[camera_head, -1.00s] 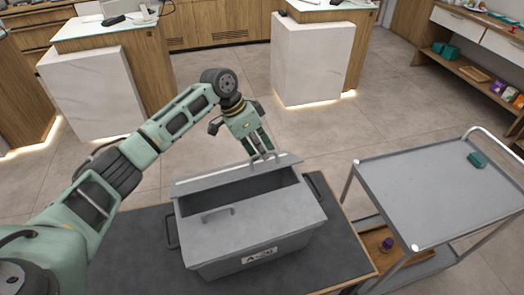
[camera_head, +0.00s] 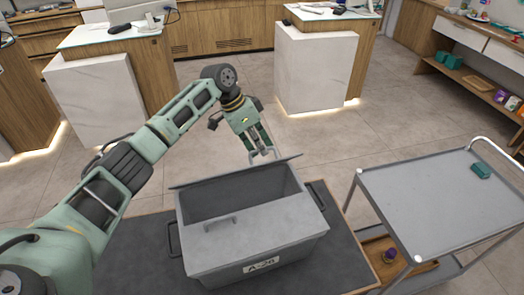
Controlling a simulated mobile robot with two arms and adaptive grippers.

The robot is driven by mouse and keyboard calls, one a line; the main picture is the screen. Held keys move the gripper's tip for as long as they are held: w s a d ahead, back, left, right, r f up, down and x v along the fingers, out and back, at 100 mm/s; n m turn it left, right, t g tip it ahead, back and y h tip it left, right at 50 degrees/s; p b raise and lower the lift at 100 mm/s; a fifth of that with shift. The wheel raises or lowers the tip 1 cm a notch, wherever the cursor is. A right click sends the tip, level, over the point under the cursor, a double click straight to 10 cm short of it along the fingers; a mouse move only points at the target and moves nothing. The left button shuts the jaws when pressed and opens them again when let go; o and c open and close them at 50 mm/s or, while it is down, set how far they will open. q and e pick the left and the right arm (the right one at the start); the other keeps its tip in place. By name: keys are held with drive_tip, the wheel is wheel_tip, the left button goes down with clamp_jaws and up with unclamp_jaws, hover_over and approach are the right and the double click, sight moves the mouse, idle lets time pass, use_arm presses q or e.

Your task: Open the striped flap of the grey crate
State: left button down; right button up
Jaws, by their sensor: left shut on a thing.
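The grey crate (camera_head: 255,266), labelled A-26, stands on a dark mat-like surface. Its near flap (camera_head: 255,228) lies shut, with a small handle (camera_head: 221,220) on top. Its far flap (camera_head: 235,171) stands raised at the back edge, seen nearly edge-on, and the dark inside shows between the flaps. I cannot make out stripes on it at this angle. My left gripper (camera_head: 263,149) reaches in from the left, behind the crate, and is shut on the far flap's handle. My right gripper is not in view.
White counters (camera_head: 315,70) stand behind; the floor between is clear.

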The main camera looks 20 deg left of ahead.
use_arm(q)
drive_tip(key=shift+w+a, duration=0.2)
drive_tip(key=shift+a, duration=0.1)
drive_tip(key=shift+w+a+r+b, duration=0.2)
drive_tip(key=shift+w+a+b, duration=0.25)
drive_tip(key=shift+w+a, duration=0.4)
drive_tip(key=shift+d, duration=0.1)
drive_tip(key=shift+w, duration=0.1)
drive_tip(key=shift+w+a+f+b, duration=0.1)
drive_tip(key=shift+w+a+b, duration=0.65)
drive_tip(key=shift+w+b, duration=0.15)
